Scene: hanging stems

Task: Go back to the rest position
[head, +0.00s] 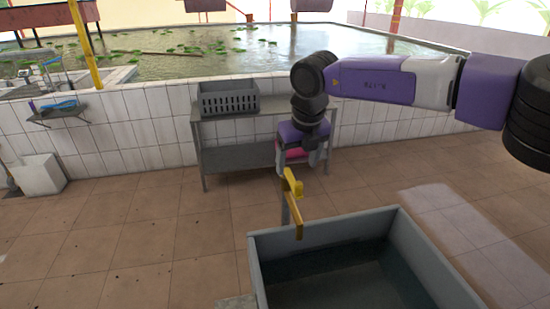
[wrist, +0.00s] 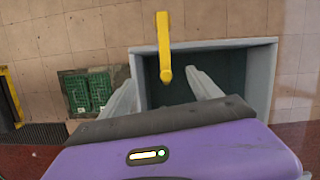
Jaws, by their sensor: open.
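My gripper (head: 299,168) hangs from the purple arm, pointing down, left of the arm's black elbow and above the floor. Its two pale fingers are spread apart in the wrist view (wrist: 160,80), and I see nothing held between them. A yellow spout-like piece (head: 292,190) on a grey post stands just below and in front of the gripper in the head view. In the wrist view the yellow piece (wrist: 163,45) shows between the fingers, and I cannot tell whether anything touches. A pink patch (head: 292,153) shows behind the fingers, mostly hidden.
A grey basin (head: 262,280) with dark contents stands at the front right. A grey table (head: 238,158) with a grey crate (head: 229,99) stands against the white tiled pond wall (head: 130,140). Green crates (wrist: 88,92) lie left in the wrist view. Tiled floor is clear at left.

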